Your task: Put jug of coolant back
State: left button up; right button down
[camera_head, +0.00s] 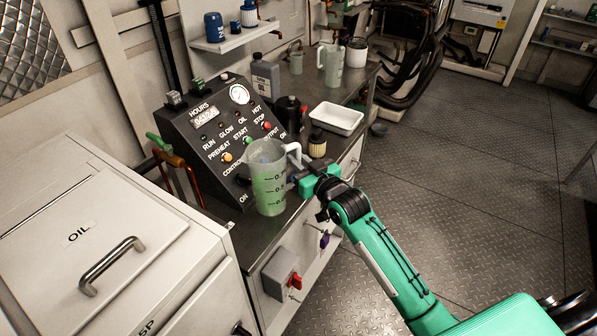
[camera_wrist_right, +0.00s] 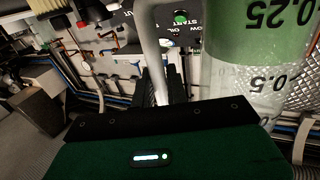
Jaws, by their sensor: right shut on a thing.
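The jug of coolant (camera_head: 268,182) is a clear measuring jug with dark scale marks and green liquid in it. It is upright in the head view, in front of the black control panel (camera_head: 222,128). I cannot tell whether its base touches the bench. My right gripper (camera_head: 302,174) is at the right side of the jug, shut on its white handle. In the right wrist view the jug (camera_wrist_right: 262,60) fills the right side, upside down, with its pale handle (camera_wrist_right: 150,45) between my fingers. My left gripper is not in view.
The dark worktop (camera_head: 338,93) runs back to the right. It bears a white tray (camera_head: 336,118), a dark bottle (camera_head: 290,115), a small filter (camera_head: 317,145), a grey container (camera_head: 265,76) and another jug (camera_head: 331,66). A white OIL cabinet (camera_head: 70,205) stands at left. The floor at right is clear.

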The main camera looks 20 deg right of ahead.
jog(key=shift+f, duration=2.1)
jog(key=c, duration=1.4)
grip_release()
jog(key=shift+f, duration=0.1)
jog(key=shift+b+v, duration=0.95)
jog(key=shift+v, duration=5.1)
